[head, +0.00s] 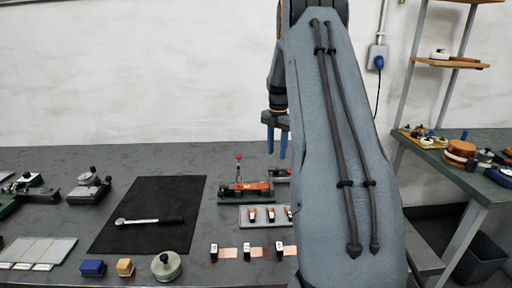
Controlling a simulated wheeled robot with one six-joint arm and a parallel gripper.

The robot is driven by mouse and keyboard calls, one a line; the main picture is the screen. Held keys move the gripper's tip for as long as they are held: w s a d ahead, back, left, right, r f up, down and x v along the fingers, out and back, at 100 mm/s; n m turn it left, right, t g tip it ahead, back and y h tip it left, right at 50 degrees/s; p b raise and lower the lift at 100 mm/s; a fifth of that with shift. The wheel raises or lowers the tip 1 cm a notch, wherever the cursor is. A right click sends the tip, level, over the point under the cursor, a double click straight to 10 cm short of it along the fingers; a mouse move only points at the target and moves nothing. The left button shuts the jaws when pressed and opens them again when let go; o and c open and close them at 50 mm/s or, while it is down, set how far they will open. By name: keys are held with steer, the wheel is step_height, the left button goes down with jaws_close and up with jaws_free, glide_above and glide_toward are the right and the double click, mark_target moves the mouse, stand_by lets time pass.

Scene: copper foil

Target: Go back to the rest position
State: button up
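My gripper (277,146) hangs down above the back part of the workbench (120,155), left of my large arm link. Its two blue fingers point down with a gap between them. Nothing shows between the fingers. The fingers are clear of the red-handled fixture (250,190) below. My arm link hides the right part of the bench and whatever lies behind it.
A black mat (150,200) holds a ratchet wrench (150,220). Several copper strips (228,252) with dark-and-white blocks lie at the front, near a tray (245,222) of small red-and-black parts. A side table (450,170) and shelves (450,63) stand right.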

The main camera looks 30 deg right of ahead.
steer(key=s+a+m, duration=0.3)
steer(key=a+m, duration=0.2)
steer(key=a, duration=0.6)
steer(key=s+a+m, duration=0.4)
steer(key=a+m, duration=0.1)
steer(key=a, duration=0.6)
steer(key=s+a+f+m+t, duration=0.1)
steer(key=s+a+f+m, duration=0.1)
steer(key=s+a+m, duration=0.8)
steer(key=s+a, duration=0.6)
steer(key=s, duration=0.1)
steer(key=shift+s+m, duration=0.4)
